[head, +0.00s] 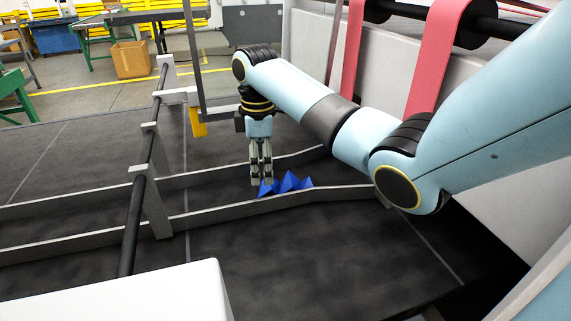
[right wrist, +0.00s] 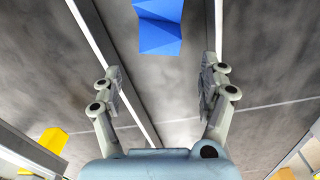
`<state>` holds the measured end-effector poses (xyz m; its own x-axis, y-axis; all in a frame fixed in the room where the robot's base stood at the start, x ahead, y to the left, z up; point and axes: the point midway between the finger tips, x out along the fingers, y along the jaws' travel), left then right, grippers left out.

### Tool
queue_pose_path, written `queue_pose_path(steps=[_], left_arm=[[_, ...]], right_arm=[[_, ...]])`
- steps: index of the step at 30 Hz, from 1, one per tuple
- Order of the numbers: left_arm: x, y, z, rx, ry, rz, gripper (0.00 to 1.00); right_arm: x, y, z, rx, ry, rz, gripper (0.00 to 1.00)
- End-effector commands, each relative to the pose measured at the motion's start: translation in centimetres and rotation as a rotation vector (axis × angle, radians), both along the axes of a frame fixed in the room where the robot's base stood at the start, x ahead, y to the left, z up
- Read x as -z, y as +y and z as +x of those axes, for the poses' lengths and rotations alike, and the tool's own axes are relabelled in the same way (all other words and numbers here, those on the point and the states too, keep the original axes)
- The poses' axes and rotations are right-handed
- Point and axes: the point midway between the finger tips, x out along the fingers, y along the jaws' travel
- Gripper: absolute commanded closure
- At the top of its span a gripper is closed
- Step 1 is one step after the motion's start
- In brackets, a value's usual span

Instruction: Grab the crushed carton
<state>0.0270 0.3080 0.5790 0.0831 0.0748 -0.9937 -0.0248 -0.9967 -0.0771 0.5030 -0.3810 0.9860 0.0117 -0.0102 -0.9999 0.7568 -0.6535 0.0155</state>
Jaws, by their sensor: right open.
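The crushed carton (head: 287,184) is blue and folded into jagged peaks. It lies on the dark belt bed between two grey guide rails, close against the nearer rail in the head view. It also shows at the top of the right wrist view (right wrist: 160,25), ahead of the fingers and partly cut off by the frame edge. My right gripper (head: 261,182) points down just left of the carton in the head view. In the right wrist view the right gripper (right wrist: 161,82) is open, with nothing between its fingers. My left gripper is not in view.
Grey guide rails (head: 232,214) run along both sides of the carton. A black cross bar (head: 140,205) with brackets stands to the left. A yellow part (head: 198,122) hangs behind. Red belts (head: 437,50) and a white machine wall stand at the right. Dark bed lies clear in front.

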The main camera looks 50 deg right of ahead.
Motion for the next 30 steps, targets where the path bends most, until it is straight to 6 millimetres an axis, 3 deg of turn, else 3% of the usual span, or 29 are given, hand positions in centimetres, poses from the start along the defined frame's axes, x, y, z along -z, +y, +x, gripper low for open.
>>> queue_pose_path(steps=[12, 21, 30], left_arm=[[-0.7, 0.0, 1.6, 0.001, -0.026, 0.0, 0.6], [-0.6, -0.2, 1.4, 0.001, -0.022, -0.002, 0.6], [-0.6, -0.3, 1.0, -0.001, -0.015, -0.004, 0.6]], right_arm=[[5.2, 0.0, -0.3, 0.0, 0.002, 0.001, 0.23], [5.7, -0.1, -0.2, -0.001, -0.001, -0.001, 0.24], [5.7, 0.0, -0.2, -0.001, -0.001, -0.001, 0.64]])
